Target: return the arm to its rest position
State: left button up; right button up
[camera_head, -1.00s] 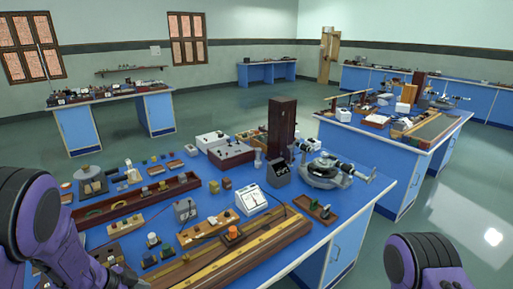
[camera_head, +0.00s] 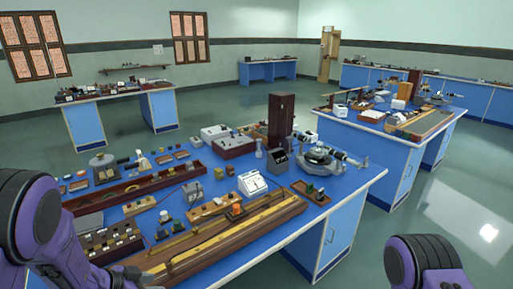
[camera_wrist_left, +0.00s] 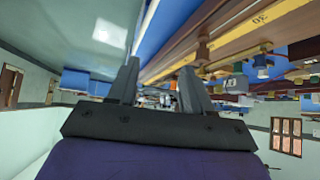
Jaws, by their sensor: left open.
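My left arm (camera_head: 38,225), purple and black, comes in at the lower left of the head view, beside the near blue bench (camera_head: 312,240). Its gripper is not clear there. In the left wrist view my left gripper (camera_wrist_left: 158,74) has its two grey fingers apart, with nothing held between them. The wrist view is tilted, and the bench's wooden scale (camera_wrist_left: 262,35) lies beyond the fingers to the right. My right arm (camera_head: 425,262) shows only as a purple and black link at the lower right of the head view. Its gripper is out of view.
The near bench holds a long wooden scale (camera_head: 220,235), a white-faced meter (camera_head: 253,184), a spectrometer (camera_head: 322,160) and a tall dark wooden box (camera_head: 281,120). Another bench (camera_head: 375,150) stands to the right. Clear floor (camera_head: 470,205) lies at the right.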

pick_arm(q)
jog(key=s+a+f+n+t+y+b, duration=0.2)
jog(key=s+f+n+y+b, duration=0.55)
jog(key=f+n, duration=0.6)
jog(key=s+f+g+b, duration=0.1)
jog(key=s+f+g, duration=0.1)
jog(key=s+f, duration=0.5)
jog(key=s+f+n+g+y+b, duration=0.1)
jog(key=s+f, duration=0.6)
jog(key=s, duration=0.7)
jog(key=shift+s+d+f+g+b, duration=0.15)
jog(key=shift+d+g+b, duration=0.35)
jog(key=shift+g, duration=0.7)
jog(key=shift+a+n+y, duration=0.1)
jog(key=shift+n+y, duration=0.15)
